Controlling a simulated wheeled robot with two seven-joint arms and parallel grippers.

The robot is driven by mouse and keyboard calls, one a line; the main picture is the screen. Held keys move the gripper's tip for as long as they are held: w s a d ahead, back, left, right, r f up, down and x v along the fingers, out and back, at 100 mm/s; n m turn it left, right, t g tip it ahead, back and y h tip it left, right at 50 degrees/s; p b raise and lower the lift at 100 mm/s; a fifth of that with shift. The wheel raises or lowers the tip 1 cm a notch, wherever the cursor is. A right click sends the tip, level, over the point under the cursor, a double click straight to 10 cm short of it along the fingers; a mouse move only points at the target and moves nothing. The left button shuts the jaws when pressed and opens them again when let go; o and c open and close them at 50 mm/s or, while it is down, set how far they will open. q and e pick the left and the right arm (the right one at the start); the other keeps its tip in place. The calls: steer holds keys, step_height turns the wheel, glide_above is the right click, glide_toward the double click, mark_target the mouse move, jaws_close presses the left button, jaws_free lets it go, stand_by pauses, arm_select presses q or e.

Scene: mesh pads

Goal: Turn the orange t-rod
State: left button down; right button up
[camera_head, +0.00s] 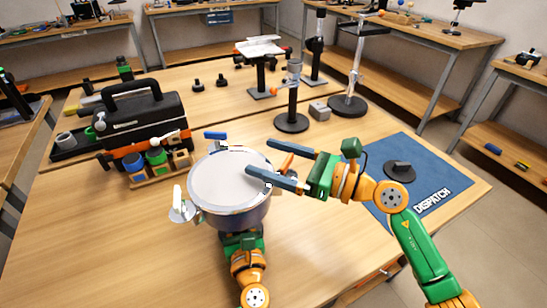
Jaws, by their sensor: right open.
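I cannot make out an orange t-rod for certain in this view. A round metal pot (225,180) with a pale flat top stands on the near middle of the wooden table. My right gripper (258,157) is open, its two blue-grey fingers pointing left. One finger overlaps the right part of the pot's top in the picture and the other lies just beyond its far right edge. I see nothing held between them; contact with the pot is unclear.
A black and orange toolbox (140,120) stands at left, with a wooden holder (163,172) of coloured jars before it. A blue DISPATCH mat (425,175) bearing a black knobbed disc (399,171) lies at right. Several stands, including a black-based one (291,122), stand farther back.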

steer(key=v, duration=1.2)
steer(key=shift+s, duration=0.1)
arm_select(q)
steer(key=shift+c, duration=2.1)
jaws_free()
steer(key=shift+f, duration=0.1)
